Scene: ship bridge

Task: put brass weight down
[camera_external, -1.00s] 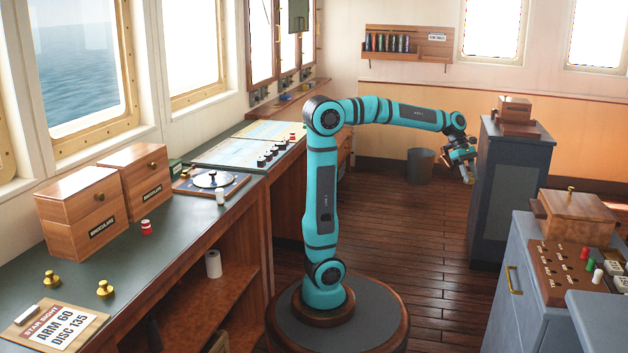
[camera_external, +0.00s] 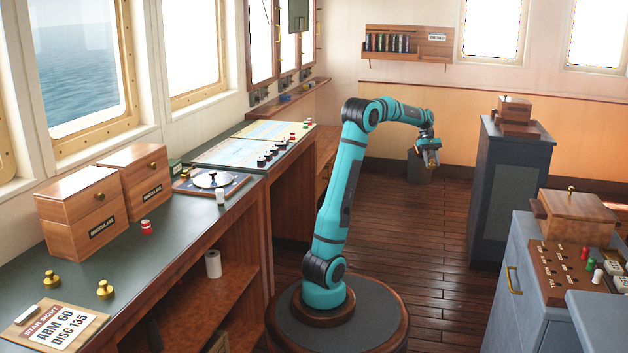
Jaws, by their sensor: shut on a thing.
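The chart table (camera_external: 215,152) at the back left carries charts and several small pieces. Two wooden boxes (camera_external: 78,212) (camera_external: 135,182) stand on the counter. A dark cabinet (camera_external: 505,195) stands right of my gripper, and the floor between is clear.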

